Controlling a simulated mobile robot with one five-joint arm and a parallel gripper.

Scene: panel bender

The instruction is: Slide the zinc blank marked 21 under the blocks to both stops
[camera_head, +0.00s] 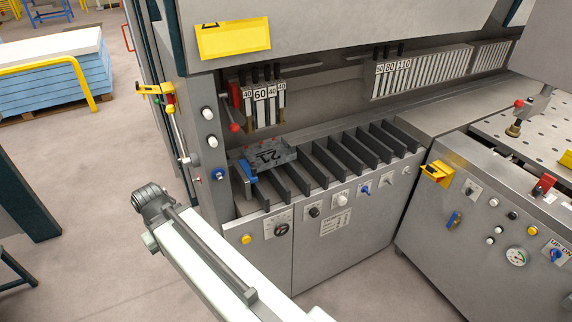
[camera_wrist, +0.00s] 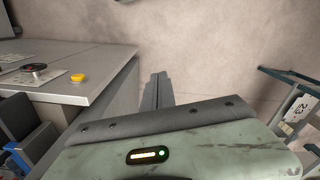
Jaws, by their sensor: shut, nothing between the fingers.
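The zinc blank marked 21 (camera_head: 282,155) is a small grey piece lying on the dark slats at the left end of the machine's front table in the head view. Its number reads upside down. Above and behind it hang white blocks (camera_head: 261,95) marked 40 and 60. A blue part (camera_head: 248,174) stands at the blank's left front corner; I cannot tell if they touch. Neither stop can be made out for certain. My gripper (camera_wrist: 158,88) is shut and empty in the wrist view, over the floor beside the cabinet, apart from the blank. The head view does not clearly show its fingers.
The grey cabinet (camera_wrist: 100,75) with a yellow button (camera_wrist: 78,77) stands left of my gripper. A rack with a plate marked 23 (camera_wrist: 298,108) stands at right. Open floor (camera_head: 90,165) lies left of the machine.

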